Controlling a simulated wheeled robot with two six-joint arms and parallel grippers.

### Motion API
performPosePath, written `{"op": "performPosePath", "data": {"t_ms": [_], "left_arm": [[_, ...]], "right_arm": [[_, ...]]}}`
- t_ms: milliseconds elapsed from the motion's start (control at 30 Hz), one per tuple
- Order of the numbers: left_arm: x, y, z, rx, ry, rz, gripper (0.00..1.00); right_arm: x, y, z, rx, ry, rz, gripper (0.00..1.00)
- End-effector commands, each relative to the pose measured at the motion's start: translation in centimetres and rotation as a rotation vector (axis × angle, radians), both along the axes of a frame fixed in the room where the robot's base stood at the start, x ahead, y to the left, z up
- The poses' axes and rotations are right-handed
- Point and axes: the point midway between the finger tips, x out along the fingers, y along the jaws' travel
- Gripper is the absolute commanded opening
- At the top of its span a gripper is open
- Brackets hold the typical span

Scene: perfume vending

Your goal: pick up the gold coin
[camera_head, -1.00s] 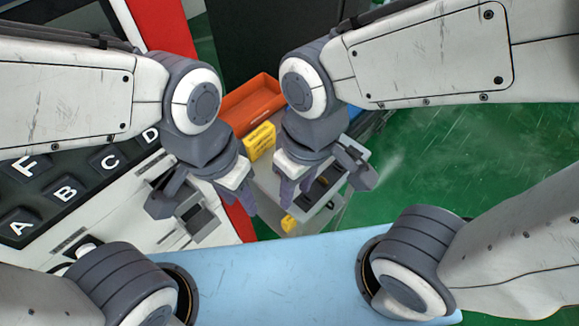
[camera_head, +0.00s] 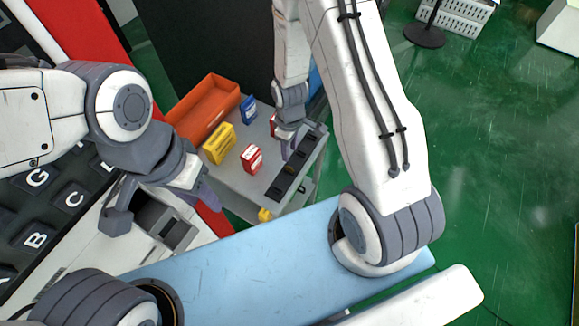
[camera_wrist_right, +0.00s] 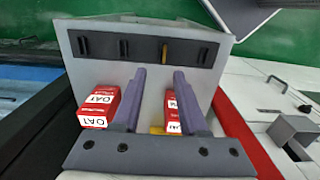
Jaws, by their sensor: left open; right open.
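The gold coin (camera_wrist_right: 164,53) shows in the right wrist view as a narrow gold piece upright in one slot of a black slotted holder (camera_wrist_right: 100,46). The holder also shows in the head view (camera_head: 276,190) along the right edge of the grey cart top, where the coin is too small to make out clearly. My right gripper (camera_wrist_right: 159,72) is open and empty, its fingers over the cart and pointing toward the holder, apart from the coin. In the head view it (camera_head: 290,150) is partly hidden by its arm. My left gripper (camera_head: 165,207) is open by the white machine panel.
The grey cart (camera_head: 236,180) carries an orange bin (camera_head: 203,108), a yellow box (camera_head: 219,143), a blue box (camera_head: 248,109) and red boxes (camera_head: 251,158). A lettered keypad (camera_head: 35,240) is at the left.

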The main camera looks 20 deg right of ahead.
Motion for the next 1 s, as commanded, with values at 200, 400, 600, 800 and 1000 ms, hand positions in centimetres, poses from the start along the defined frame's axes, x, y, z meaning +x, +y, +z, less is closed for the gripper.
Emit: {"op": "performPosePath", "data": {"t_ms": [200,400,600,800,1000], "left_arm": [[0.0,0.0,0.6,0.000,0.000,0.000,0.41],[0.0,0.0,0.3,0.000,0.000,0.000,0.41],[0.0,0.0,-2.4,0.000,0.000,-0.001,0.41],[0.0,0.0,-3.3,0.000,0.000,-0.002,0.41],[0.0,0.0,-3.1,0.000,0.000,-0.002,0.41]], "right_arm": [[-0.1,0.0,-2.5,0.000,0.003,-0.001,0.42],[-0.2,0.3,-4.1,0.000,0.003,-0.003,0.42],[-0.3,0.6,-7.2,0.000,0.000,-0.002,0.42],[-0.3,0.6,-8.2,0.000,0.000,-0.003,0.42],[-0.3,0.6,-8.1,0.000,0.000,-0.002,0.42]]}}
